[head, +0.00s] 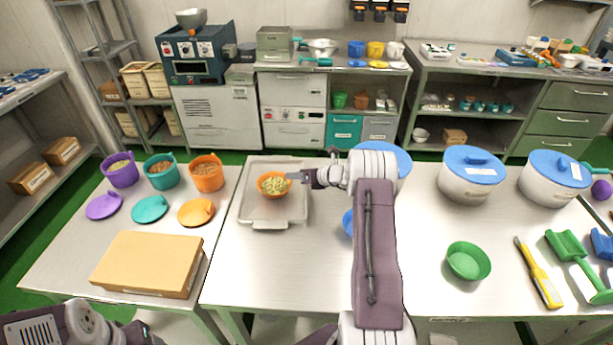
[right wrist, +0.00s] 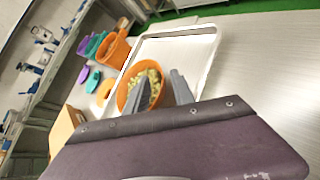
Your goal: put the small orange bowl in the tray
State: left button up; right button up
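The small orange bowl (head: 266,191), filled with pale green pieces, is within the outline of the grey tray (head: 247,213) in the head view. I cannot tell whether its base touches the tray floor. My right gripper (head: 291,177) is at the bowl's right side. In the right wrist view, its fingers (right wrist: 161,76) stand apart at the rim of the bowl (right wrist: 125,92), one over the contents and one toward the outside; the tray (right wrist: 208,42) shows behind. My left gripper (head: 138,334) is at the bottom left of the head view, partly cut off, its fingers unclear.
Purple (head: 121,172), teal (head: 161,174) and orange (head: 207,176) containers stand left of the tray, lids before them. A cardboard box (head: 148,264) lies nearer. White pots (head: 470,182), a green bowl (head: 468,261) and scoops (head: 571,248) are right. My right arm hides some table.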

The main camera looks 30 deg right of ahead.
jog(key=v, duration=0.7)
jog(key=shift+s+r, duration=0.15)
jog(key=shift+s, duration=0.1)
